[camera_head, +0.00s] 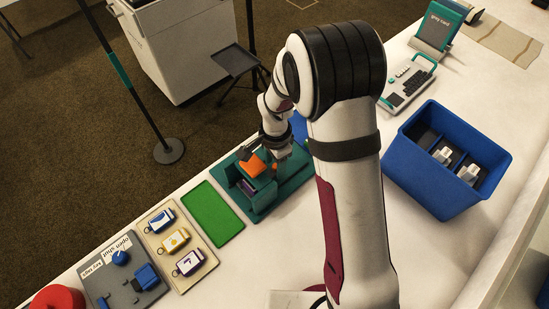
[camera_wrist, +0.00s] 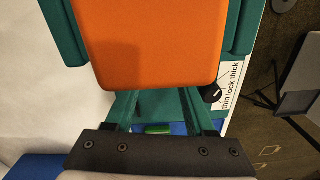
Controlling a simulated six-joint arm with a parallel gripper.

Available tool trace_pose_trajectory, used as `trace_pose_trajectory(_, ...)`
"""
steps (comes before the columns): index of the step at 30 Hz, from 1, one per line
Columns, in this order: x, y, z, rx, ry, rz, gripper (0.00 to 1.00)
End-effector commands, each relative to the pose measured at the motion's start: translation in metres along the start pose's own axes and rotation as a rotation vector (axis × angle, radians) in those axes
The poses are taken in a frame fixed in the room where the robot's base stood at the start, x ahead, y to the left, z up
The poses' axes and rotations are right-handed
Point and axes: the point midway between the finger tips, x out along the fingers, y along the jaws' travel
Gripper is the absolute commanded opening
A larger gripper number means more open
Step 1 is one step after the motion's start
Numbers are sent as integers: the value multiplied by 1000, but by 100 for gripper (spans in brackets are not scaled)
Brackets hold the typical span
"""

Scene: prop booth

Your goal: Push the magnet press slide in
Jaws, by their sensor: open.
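The magnet press (camera_head: 268,205) is a teal block on the white table, left of my arm in the head view. Its orange slide (camera_head: 252,167) stands between teal side walls, and a small purple piece shows below it. In the wrist view the orange slide (camera_wrist: 147,45) fills the upper middle, with a teal wall (camera_wrist: 236,28) on either side. My gripper (camera_head: 266,153) is over the far side of the press, close to the slide. In the wrist view my gripper (camera_wrist: 160,126) is open, fingers apart. I cannot tell whether it touches the slide.
A label and black knob (camera_wrist: 212,92) sit beside the slide. A green mat (camera_head: 213,214), a beige tray (camera_head: 145,222) with several tags and a grey panel (camera_head: 100,287) lie left. A blue bin (camera_head: 420,178) stands right of my arm.

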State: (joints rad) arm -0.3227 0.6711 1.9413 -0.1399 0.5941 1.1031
Motion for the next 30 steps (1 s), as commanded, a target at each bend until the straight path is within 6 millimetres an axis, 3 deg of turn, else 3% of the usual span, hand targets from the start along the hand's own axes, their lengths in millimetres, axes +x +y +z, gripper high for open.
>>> trace_pose_trajectory(5, -28, -1, -1, -1, 2, -6, 55)
trace_pose_trajectory(12, -105, -1, 0, 1, 2, -7, 55)
trace_pose_trajectory(18, -147, 0, 0, -1, 1, -3, 55)
trace_pose_trajectory(22, -157, 0, 0, 1, 0, -1, 55)
trace_pose_trajectory(30, -157, 0, 0, 0, 0, 0, 55)
